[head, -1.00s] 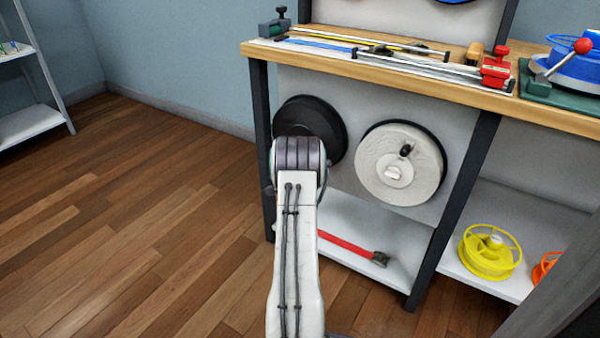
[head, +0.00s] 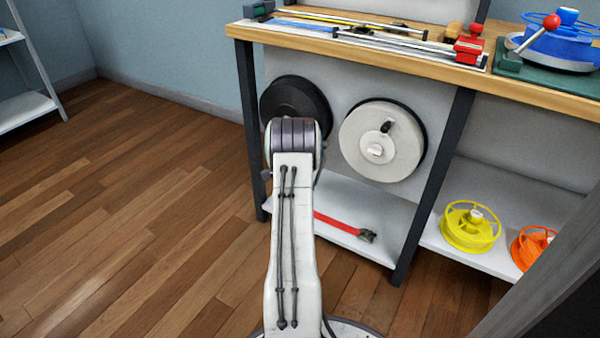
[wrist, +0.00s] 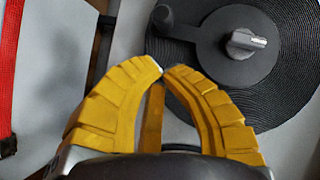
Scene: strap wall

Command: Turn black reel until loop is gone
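The black reel (head: 291,95) hangs on the panel under the bench, left of the white reel, its lower part hidden by my arm in the head view. In the wrist view the black reel (wrist: 285,80) fills the upper right, with ribbed windings, a grey knob and a crank ending in a dark handle. My gripper (wrist: 163,69) has yellow fingers with tips together, just below the crank handle in the picture; I cannot tell whether they touch the reel. A narrow yellow piece shows between the fingers. My arm hides the gripper in the head view. I make out no loop.
The white reel (head: 382,140) is close on the right. A red strap (head: 337,223) with a dark end lies on the shelf below. Bench legs flank the reels. Yellow (head: 470,226) and orange (head: 531,246) spools sit at right. Floor at left is clear.

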